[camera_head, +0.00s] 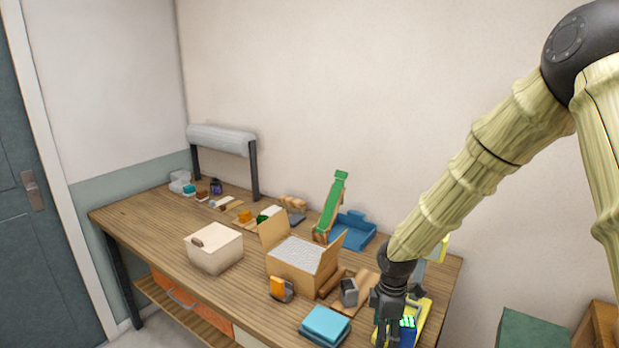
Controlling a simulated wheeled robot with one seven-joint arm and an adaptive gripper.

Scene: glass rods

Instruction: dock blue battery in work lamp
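My gripper (388,325) points down over the front right part of the workbench; its fingers are small and partly hidden, so I cannot tell whether they are open or shut. A blue block with bright green marks (406,334), which looks like the blue battery, is right beside the fingers; I cannot tell if it is held. A yellow object (422,314), possibly part of the work lamp, is just behind and right of the block, partly hidden by my gripper. Another yellow piece (443,248) shows behind my arm.
The wooden workbench (150,215) holds an open cardboard box (295,276), a cream bin (214,249), a blue tray (357,232) and a green sloped piece (332,205). Light-blue stacked pads (325,325), an orange-and-grey item (281,288) and a grey block (349,292) lie left of my gripper.

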